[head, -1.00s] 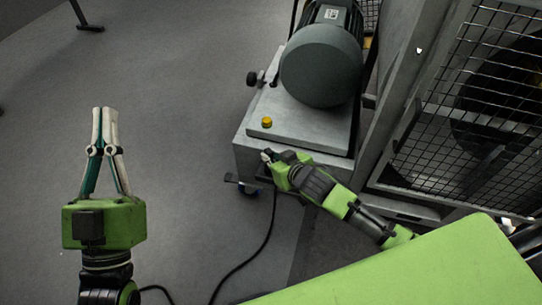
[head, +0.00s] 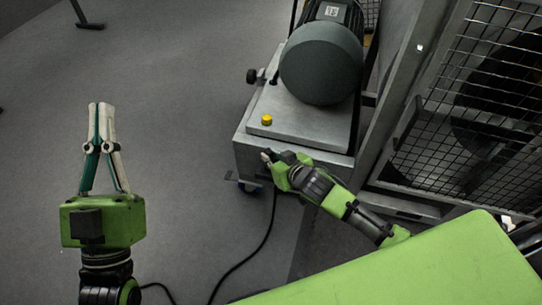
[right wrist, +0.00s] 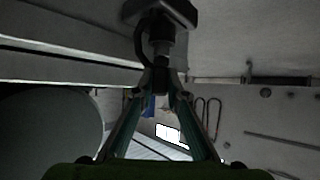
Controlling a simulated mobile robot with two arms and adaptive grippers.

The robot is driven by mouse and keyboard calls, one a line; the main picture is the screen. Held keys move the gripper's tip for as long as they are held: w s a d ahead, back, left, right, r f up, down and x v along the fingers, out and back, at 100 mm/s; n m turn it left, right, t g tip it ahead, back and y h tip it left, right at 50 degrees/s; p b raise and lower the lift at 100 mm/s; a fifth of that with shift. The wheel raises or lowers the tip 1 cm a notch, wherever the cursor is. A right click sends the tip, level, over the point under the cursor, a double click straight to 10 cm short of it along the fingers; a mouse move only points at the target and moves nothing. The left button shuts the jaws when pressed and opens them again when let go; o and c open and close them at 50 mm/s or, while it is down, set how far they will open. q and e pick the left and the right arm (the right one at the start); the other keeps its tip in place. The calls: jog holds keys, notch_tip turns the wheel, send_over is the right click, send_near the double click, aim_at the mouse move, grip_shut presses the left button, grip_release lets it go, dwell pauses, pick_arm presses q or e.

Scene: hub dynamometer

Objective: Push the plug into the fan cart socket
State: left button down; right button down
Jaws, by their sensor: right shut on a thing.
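The fan cart (head: 245,150) is a grey metal cart with a big round dark motor housing on top. My right gripper (head: 268,156) is at its near side, below the top edge. In the right wrist view my right gripper (right wrist: 161,82) is shut on the dark plug (right wrist: 162,50), whose cable loops beside it. The plug points at a dark box, apparently the socket (right wrist: 165,14), and seems to meet it; how deep it sits I cannot tell. The head view hides the plug and socket. My left gripper (head: 101,106) is empty, its fingertips together, over open floor.
A black cable (head: 266,235) hangs from near my right gripper to the floor. A yellow button (head: 267,120) is on the cart top. A mesh cage (head: 450,120) stands close on the right.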

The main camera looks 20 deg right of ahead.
pick_arm(q)
jog(key=shift+s+r, duration=0.1)
pick_arm(e)
jog(key=shift+f, duration=0.1)
pick_arm(q)
jog(key=shift+s+a+r+t+h+b, duration=0.1)
jog(key=shift+s+r+t+h+b, duration=0.3)
jog(key=shift+s+r+t, duration=0.55)
pick_arm(e)
jog(key=shift+f, duration=0.55)
pick_arm(q)
jog(key=shift+r, duration=0.15)
pick_arm(e)
jog(key=c, duration=1.9)
grip_release()
pick_arm(q)
jog(key=shift+w+g, duration=0.1)
jog(key=shift+g, duration=0.15)
pick_arm(e)
jog(key=v, duration=1.2)
